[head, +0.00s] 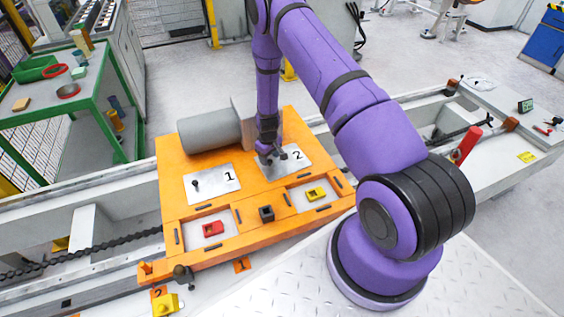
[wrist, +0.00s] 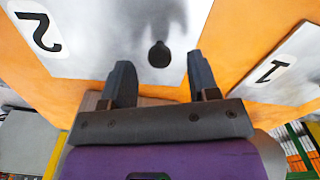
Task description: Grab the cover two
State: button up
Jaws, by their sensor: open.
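Cover two (head: 291,166) is a flat grey metal plate marked "2", lying on the orange board. In the wrist view the plate (wrist: 90,62) fills the upper left, with its dark round knob (wrist: 158,54) showing. My gripper (head: 269,158) points down over the plate and hides part of it. In the wrist view my gripper (wrist: 159,64) is open and empty, and the knob appears just beyond and between its fingertips. I cannot tell the exact height gap. Cover one (head: 208,184), marked "1", lies to the left with its own dark knob.
The orange board (head: 180,165) also holds a grey cylinder (head: 208,130) behind, a red block (head: 213,229), a yellow block (head: 316,194) and a dark block (head: 266,213) in front. A green-framed table (head: 95,95) stands at the left.

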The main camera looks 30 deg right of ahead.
jog(key=shift+f, duration=1.3)
jog(key=shift+c, duration=0.5)
grip_shut()
jog(key=shift+r, duration=0.1)
